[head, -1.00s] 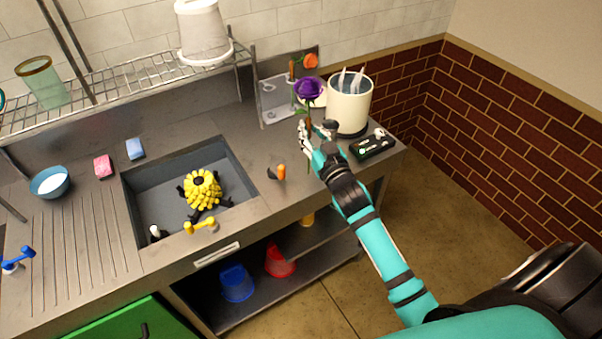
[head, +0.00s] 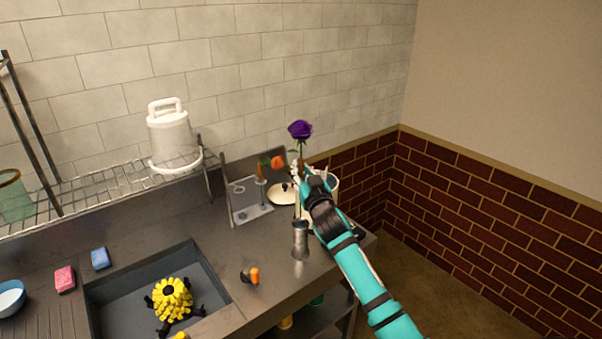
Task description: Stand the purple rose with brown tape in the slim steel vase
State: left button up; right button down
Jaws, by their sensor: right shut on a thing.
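The purple rose (head: 300,130) is upright, its bloom above my right gripper (head: 303,180). The right gripper is shut on its stem, and the fingers are partly hidden by my wrist. A little of the brown tape (head: 301,164) shows just above the fingers. The slim steel vase (head: 300,240) stands on the counter below the gripper. The lower stem runs down towards the vase mouth; I cannot tell whether its end is inside or only in front of it. My left gripper is out of view.
An orange flower (head: 277,162) stands by the grey rack (head: 250,213) behind. A cream pot, partly hidden by my arm, is beside the vase. An orange-and-black item (head: 251,276) lies in front. The sink (head: 125,293) at left holds a yellow spiky thing (head: 171,299).

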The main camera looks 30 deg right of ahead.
notch_tip(320, 180, down, 11)
jog(key=b, duration=0.8)
jog(key=shift+f+b, duration=0.25)
jog(key=shift+b, duration=0.05)
dwell(0.4)
jog(key=shift+f+b, duration=0.95)
jog(key=shift+f, duration=0.25)
jog(key=c, duration=0.6)
grip_release()
jog(key=shift+c, duration=0.2)
jog(key=shift+s, duration=0.1)
jog(key=shift+p+v, duration=1.15)
jog(key=shift+v, duration=1.3)
